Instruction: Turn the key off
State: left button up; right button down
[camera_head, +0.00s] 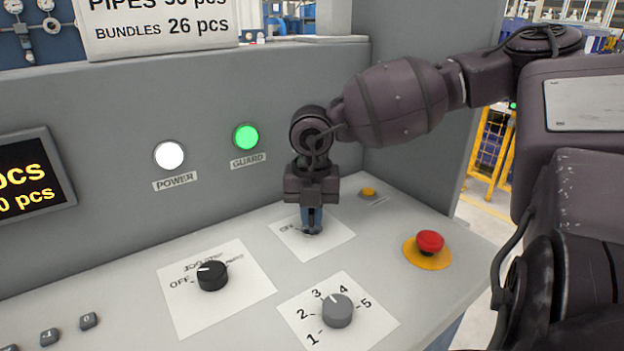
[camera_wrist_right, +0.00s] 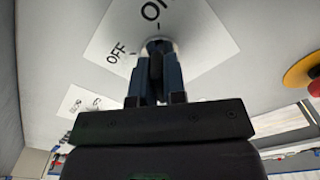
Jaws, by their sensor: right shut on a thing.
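My right gripper (camera_head: 311,222) points down at the white key-switch label (camera_head: 335,241) on the console, and its fingers are shut on the key, which they mostly hide. In the right wrist view the gripper (camera_wrist_right: 158,62) reaches a round metal key switch (camera_wrist_right: 158,44) on the same label. The label shows "OFF" to the left of the switch and "ON" above it. The key's exact angle is hidden by the fingers. My left gripper is in neither view.
A black jog selector (camera_head: 212,276) and a grey numbered knob (camera_head: 338,311) stand in front. A red emergency button (camera_head: 430,242) and a small yellow button (camera_head: 368,191) are to the right. The white power lamp (camera_head: 170,155) and green guard lamp (camera_head: 246,137) are lit.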

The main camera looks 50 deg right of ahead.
jog(key=shift+n, duration=1)
jog(key=n, duration=0.3)
jog(key=shift+n, duration=0.3)
jog(key=n, duration=0.3)
